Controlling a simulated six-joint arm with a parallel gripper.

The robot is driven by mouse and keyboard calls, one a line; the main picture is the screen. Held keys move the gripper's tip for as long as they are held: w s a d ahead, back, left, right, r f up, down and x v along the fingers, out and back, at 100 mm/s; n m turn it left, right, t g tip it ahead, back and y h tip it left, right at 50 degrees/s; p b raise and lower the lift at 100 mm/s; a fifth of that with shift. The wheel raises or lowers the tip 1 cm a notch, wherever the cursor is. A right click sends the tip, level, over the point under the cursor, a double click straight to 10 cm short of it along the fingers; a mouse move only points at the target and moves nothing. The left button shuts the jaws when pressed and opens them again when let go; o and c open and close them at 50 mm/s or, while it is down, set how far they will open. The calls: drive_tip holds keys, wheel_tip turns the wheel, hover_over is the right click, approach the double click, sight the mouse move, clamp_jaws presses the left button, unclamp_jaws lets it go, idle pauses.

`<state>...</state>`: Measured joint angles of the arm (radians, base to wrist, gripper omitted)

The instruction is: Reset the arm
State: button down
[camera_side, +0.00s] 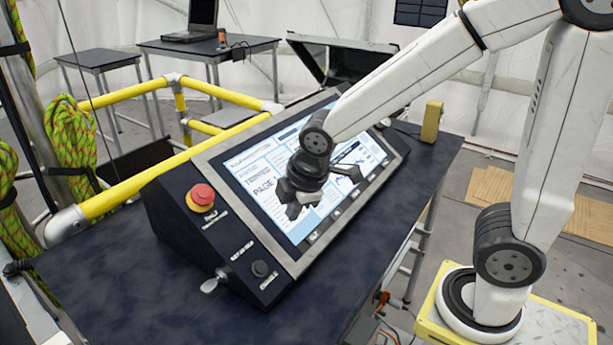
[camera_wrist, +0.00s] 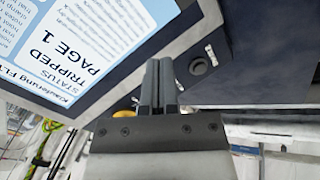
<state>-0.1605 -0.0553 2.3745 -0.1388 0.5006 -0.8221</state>
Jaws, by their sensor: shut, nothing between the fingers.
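My gripper (camera_side: 294,208) hangs in front of the lit screen of the control console in the side view, at the end of my white arm. I cannot tell there whether it touches the screen. In the wrist view my gripper's two dark fingers (camera_wrist: 158,66) are together with nothing between them. The console's tilted screen (camera_side: 262,190) also shows in the wrist view (camera_wrist: 95,45), where it reads "STATUS TRIPPED PAGE 1". A red emergency button (camera_side: 202,194) on a yellow ring sits on the console's left end.
The console stands on a dark table (camera_side: 130,285). Yellow railing (camera_side: 140,185) runs behind it at the left, with coiled green rope (camera_side: 72,140). A yellow block (camera_side: 432,121) stands at the table's far right. A laptop (camera_side: 197,22) rests on a back table.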

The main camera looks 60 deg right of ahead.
drive_tip(key=s+d+f+m, duration=0.1)
drive_tip(key=f+m, duration=0.1)
drive_tip(key=m, duration=0.1)
drive_tip(key=s+d+f+m, duration=0.1)
drive_tip(key=s+m, duration=0.1)
drive_tip(key=m, duration=0.2)
drive_tip(key=s+d+f+m+g, duration=0.1)
drive_tip(key=f+m, duration=0.1)
drive_tip(key=m, duration=0.1)
drive_tip(key=shift+s+d+f+m, duration=0.25)
drive_tip(key=shift+d+f+m, duration=0.05)
drive_tip(key=shift+d, duration=0.1)
drive_tip(key=shift+s+d+f+m, duration=0.25)
drive_tip(key=shift+s+f+m, duration=0.25)
drive_tip(key=shift+m, duration=0.5)
